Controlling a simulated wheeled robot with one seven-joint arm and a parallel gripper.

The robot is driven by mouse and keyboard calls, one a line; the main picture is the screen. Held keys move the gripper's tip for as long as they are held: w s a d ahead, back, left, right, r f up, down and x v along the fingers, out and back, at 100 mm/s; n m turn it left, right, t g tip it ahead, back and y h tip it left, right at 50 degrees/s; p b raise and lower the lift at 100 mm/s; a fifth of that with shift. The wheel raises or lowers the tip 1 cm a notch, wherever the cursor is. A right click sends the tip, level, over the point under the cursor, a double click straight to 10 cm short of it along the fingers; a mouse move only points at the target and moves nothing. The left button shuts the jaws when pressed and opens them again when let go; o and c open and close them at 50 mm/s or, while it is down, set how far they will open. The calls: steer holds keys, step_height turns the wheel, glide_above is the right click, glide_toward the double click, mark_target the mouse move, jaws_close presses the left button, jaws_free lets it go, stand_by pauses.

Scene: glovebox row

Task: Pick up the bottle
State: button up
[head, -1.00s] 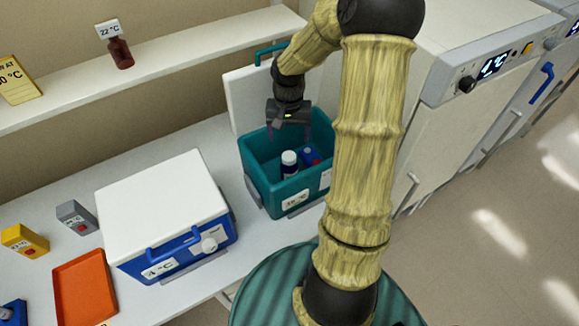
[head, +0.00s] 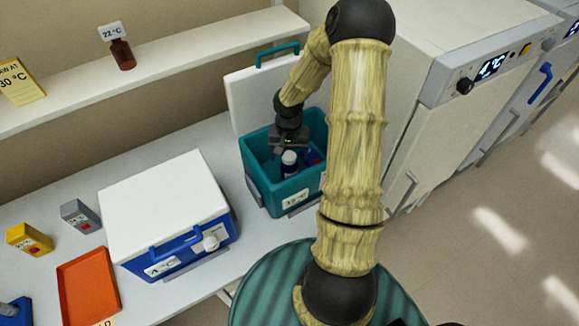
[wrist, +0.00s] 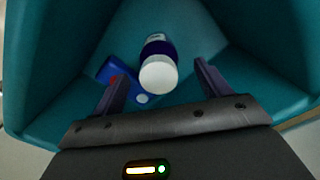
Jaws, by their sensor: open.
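The bottle (head: 289,165) has a white cap and a dark blue body and stands inside the open teal box (head: 262,190). In the wrist view the bottle (wrist: 158,68) shows cap-first, ahead of the fingertips and roughly between them, a little left of the middle. My gripper (head: 290,150) is just above the bottle at the box's mouth. In the wrist view my gripper (wrist: 155,80) has its two fingers spread apart with nothing held. Whether a fingertip touches the bottle cannot be told.
A blue block with a red mark (wrist: 118,78) lies beside the bottle in the box. The box's white lid (head: 262,88) stands open behind. A closed blue cooler with a white lid (head: 165,205) is to the left. An orange tray (head: 88,287) lies further left.

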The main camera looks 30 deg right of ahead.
steer(key=shift+s+f+p, duration=0.1)
steer(key=shift+f+p, duration=0.45)
steer(key=shift+f, duration=1.65)
steer(key=c, duration=1.2)
steer(key=shift+o, duration=0.2)
steer(key=shift+r, duration=0.15)
step_height(320, 180, up, 10)
steer(key=shift+f+b, duration=0.15)
steer(key=shift+b, duration=0.6)
